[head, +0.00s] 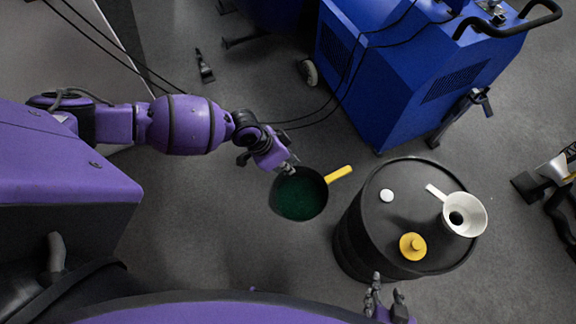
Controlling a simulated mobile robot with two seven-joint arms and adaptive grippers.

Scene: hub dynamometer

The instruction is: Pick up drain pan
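The drain pan (299,213) is a round dark pan with green inside and a yellow handle (339,174) pointing up and right. It shows left of the black drum. My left gripper (287,167) comes in from the left, and its fingertips overlap the pan's upper rim in the head view. I cannot tell whether the fingers touch or grip the rim, or whether the pan is off the floor. My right gripper (385,297) is at the bottom edge, in front of the drum, its fingers apart and empty.
The black drum (365,245) carries a white funnel (474,222), a yellow cap (412,246) and a white cap (386,195). A blue wheeled machine (400,85) stands behind, with black cables trailing left. A small dark tool (205,67) lies on the grey floor.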

